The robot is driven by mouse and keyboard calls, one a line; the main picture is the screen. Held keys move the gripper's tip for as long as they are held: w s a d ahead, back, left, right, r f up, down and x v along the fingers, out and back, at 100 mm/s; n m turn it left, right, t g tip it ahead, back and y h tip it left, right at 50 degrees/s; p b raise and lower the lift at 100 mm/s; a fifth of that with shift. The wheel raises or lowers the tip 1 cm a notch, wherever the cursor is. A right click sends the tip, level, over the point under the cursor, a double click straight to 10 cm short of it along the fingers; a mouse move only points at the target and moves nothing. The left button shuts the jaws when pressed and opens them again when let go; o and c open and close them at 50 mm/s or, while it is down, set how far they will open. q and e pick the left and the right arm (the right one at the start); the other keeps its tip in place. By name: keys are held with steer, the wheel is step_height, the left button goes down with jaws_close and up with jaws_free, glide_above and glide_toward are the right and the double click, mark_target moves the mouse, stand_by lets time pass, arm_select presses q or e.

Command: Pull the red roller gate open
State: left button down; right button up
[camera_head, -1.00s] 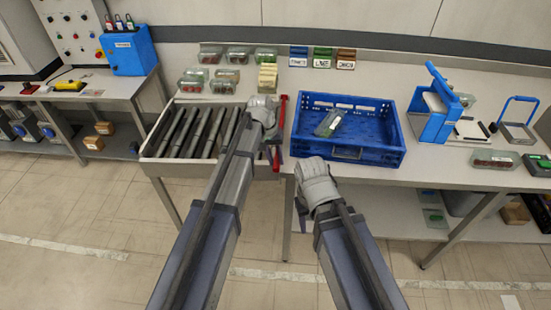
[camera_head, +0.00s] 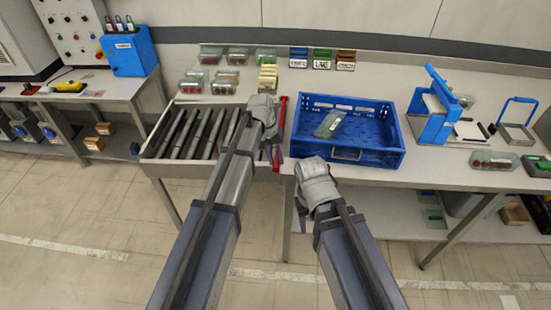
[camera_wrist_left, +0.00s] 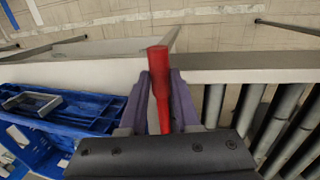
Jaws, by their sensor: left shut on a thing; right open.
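The red roller gate (camera_head: 283,108) is a thin red bar at the right end of the roller conveyor (camera_head: 150,152), beside the blue crate. Its red handle (camera_wrist_left: 158,62) stands between my left fingers in the left wrist view. My left gripper (camera_wrist_left: 158,88) is shut on this handle, one purple finger on each side. In the head view my left gripper (camera_head: 272,145) covers part of the gate. My right gripper (camera_head: 301,208) is open in front of the table's front edge, below the crate; its fingers are partly hidden by the wrist.
A blue crate (camera_head: 375,157) holding a green-lidded pack (camera_head: 329,124) stands just right of the gate. Several clear packs (camera_head: 222,87) and a yellow stack (camera_head: 267,78) stand behind the rollers. A blue-framed device (camera_head: 433,128) is farther right. The rollers are bare.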

arm_select(q)
steer(key=w+r+g+p, duration=0.3)
steer(key=r+g+p, duration=0.1)
steer(key=r+p, duration=0.7)
steer(key=v, duration=0.2)
steer(key=shift+d+r, duration=0.2)
steer(key=shift+r, duration=0.2)
steer(key=shift+s, duration=0.1)
steer(key=c, duration=0.6)
jaws_free()
steer(key=shift+c, duration=0.2)
steer(key=p+v, duration=0.7)
steer(key=shift+a+r, duration=0.15)
steer(key=shift+r, duration=0.2)
